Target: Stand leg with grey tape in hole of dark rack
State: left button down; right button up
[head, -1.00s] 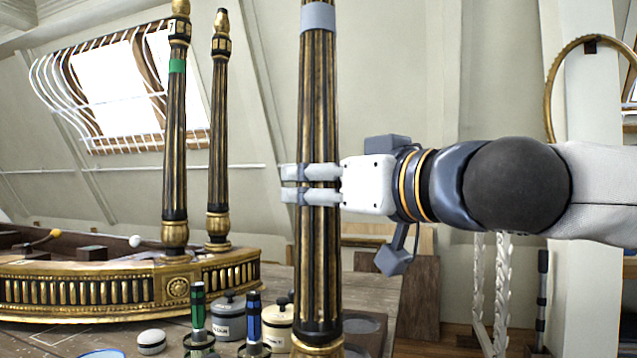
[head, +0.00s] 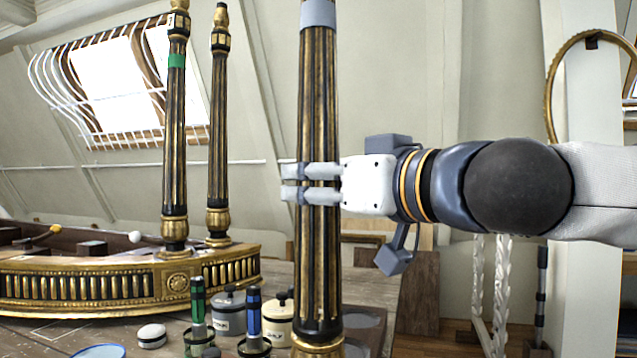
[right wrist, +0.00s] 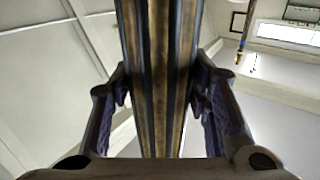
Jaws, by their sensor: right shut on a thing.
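The leg with grey tape (head: 319,105) is upright, dark and fluted with gilt ridges. Its grey tape band is near the top of the head view, and its top end is out of frame. My right gripper (head: 312,184) is shut around the leg's middle; the right wrist view also shows the leg (right wrist: 158,70) between both fingers. The dark rack (head: 382,325) shows partly behind the leg's gilt lower end at the bottom, with round grey areas on its top. The leg's foot is cut off by the frame, so its contact is hidden. My left gripper is out of view.
A gilt console frame (head: 90,289) bears two upright legs, one with green tape (head: 175,120), one without visible tape (head: 218,120). Green and blue handled tools (head: 198,305), lidded pots (head: 228,315) and a white disc (head: 152,336) crowd the tabletop left of the held leg.

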jog(key=o, duration=1.4)
jog(key=shift+c, duration=0.2)
jog(key=shift+f, duration=0.2)
jog(key=v, duration=1.2)
